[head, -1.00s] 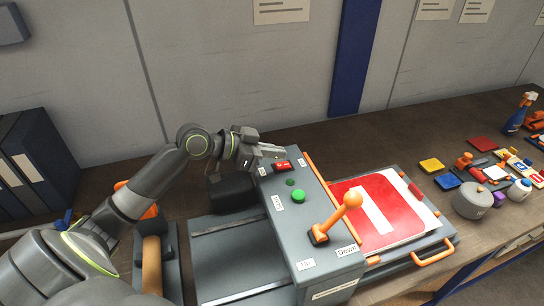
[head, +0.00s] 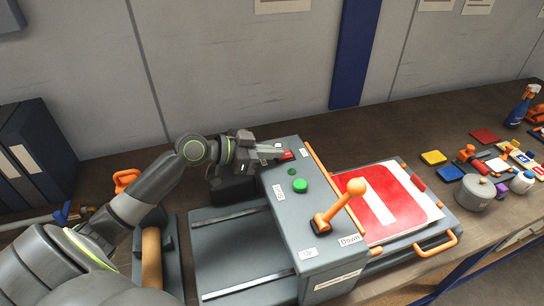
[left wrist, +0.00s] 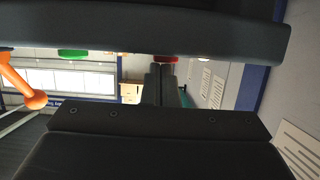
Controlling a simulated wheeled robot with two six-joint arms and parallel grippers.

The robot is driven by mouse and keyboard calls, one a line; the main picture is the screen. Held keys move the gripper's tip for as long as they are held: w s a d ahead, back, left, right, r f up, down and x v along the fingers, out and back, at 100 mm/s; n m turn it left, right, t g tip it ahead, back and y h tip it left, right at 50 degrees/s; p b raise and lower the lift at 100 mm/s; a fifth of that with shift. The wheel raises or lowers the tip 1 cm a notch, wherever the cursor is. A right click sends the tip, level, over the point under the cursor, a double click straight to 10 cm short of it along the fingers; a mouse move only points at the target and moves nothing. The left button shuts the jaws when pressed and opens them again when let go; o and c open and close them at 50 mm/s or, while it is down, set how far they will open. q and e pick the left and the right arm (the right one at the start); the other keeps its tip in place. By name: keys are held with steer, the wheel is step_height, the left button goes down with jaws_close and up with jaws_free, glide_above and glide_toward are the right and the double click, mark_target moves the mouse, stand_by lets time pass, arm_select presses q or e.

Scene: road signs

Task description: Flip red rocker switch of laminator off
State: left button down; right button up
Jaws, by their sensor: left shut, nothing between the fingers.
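The laminator (head: 305,225) is a grey box on the bench with a green button (head: 300,186), a lever with an orange knob (head: 357,187) and labels on its top. Its red rocker switch (head: 287,155) is at the far end of the top panel. My left gripper (head: 281,153) is shut and empty, its fingertips at the switch and partly covering it. Whether they touch it, I cannot tell. In the left wrist view a bit of red (left wrist: 167,59) shows just beyond the fingertips. My right gripper is not in view.
A red sign with a white bar (head: 375,205) lies on the laminator's right side. A grey pot (head: 475,193), coloured pads and a spray bottle (head: 522,106) stand farther right. Black binders (head: 35,150) are at the left. The bench behind the laminator is clear.

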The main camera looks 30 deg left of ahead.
arm_select(q)
steer(key=shift+f+p, duration=0.1)
steer(key=shift+p, duration=0.2)
steer(key=shift+r+p, duration=0.5)
steer(key=shift+r, duration=0.3)
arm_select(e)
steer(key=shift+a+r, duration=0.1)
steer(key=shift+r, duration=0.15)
